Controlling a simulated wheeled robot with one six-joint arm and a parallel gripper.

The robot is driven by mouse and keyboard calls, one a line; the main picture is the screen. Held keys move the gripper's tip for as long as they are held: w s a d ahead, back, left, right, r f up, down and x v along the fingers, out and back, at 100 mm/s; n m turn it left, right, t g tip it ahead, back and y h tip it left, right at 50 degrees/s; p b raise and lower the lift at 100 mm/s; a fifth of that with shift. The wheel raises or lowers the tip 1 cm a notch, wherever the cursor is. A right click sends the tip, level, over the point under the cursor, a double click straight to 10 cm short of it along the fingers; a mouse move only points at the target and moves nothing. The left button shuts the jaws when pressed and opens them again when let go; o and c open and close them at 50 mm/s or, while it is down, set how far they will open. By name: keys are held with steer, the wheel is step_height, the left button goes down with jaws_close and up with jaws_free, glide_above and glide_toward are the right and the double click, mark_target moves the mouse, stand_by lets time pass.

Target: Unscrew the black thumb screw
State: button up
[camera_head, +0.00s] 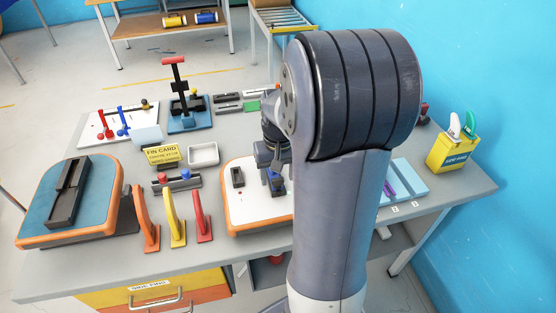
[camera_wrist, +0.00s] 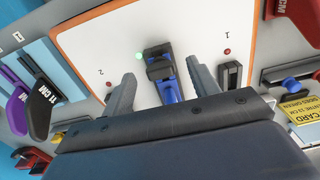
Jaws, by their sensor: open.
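No black thumb screw can be told apart for certain. In the wrist view, a dark block (camera_wrist: 158,68) with a blue piece (camera_wrist: 172,92) sits on the white board (camera_wrist: 110,50) with an orange rim, beside a lit green dot. My gripper (camera_wrist: 161,70) is open, with one finger on each side of the block and blue piece; contact cannot be told. The head view shows the blue piece (camera_head: 277,184) under my gripper (camera_head: 272,168), partly hidden by my arm. A second black fin box (camera_wrist: 230,75) is beside a red dot; it also shows in the head view (camera_head: 238,177).
A blue board (camera_head: 100,190) with a long black box lies at the left. Orange, yellow and red fins (camera_head: 175,220) stand near the front edge. A yellow fin card (camera_head: 162,154), white tray (camera_head: 203,154) and black clamp (camera_head: 181,105) are behind. A yellow bin (camera_head: 453,153) stands right.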

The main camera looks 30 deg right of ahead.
steer(key=shift+f, duration=0.85)
steer(key=shift+c, duration=0.3)
steer(key=c, duration=1.1)
steer(key=shift+n, duration=1.7)
steer(key=n, duration=0.3)
steer(key=shift+p, duration=0.3)
steer(key=shift+n, duration=0.3)
steer(key=shift+d+n, duration=0.1)
steer(key=shift+n, duration=1.6)
